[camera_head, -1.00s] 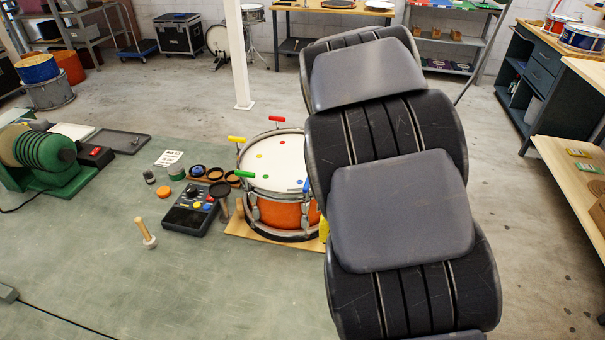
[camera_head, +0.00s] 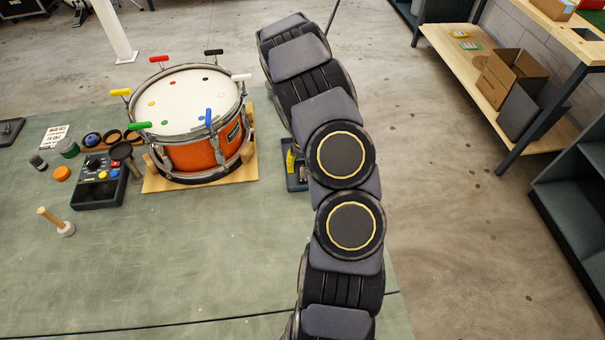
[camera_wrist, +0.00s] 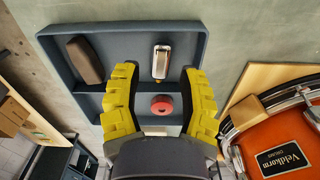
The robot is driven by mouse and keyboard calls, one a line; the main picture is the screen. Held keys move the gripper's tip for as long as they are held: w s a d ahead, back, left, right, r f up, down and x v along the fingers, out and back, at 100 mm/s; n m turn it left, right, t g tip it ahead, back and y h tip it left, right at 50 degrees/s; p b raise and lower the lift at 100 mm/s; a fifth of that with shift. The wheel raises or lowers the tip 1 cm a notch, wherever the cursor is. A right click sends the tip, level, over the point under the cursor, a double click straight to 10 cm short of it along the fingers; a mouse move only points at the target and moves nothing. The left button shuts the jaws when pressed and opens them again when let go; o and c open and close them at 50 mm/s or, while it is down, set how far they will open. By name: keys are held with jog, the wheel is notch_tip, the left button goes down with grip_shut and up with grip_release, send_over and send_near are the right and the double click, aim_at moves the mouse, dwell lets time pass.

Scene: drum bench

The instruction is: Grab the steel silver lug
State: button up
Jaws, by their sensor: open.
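The steel silver lug (camera_wrist: 161,60) lies in the upper right part of a dark grey-blue divided tray (camera_wrist: 137,29) in the wrist view. Nothing is between the fingers' pads that I can see held. In the head view only a bit of the tray (camera_head: 297,185) and a yellow finger (camera_head: 290,158) show; my arm hides the lug there.
The orange drum (camera_head: 190,155) stands on a wooden board just left of the tray. A black control box (camera_head: 98,190) and a mallet (camera_head: 58,222) are further left. The front bench is clear.

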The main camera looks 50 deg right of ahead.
notch_tip(320, 180, down, 3)
jog(key=shift+a+f, duration=0.1)
jog(key=shift+f, duration=0.1)
grip_shut()
dwell(0.3)
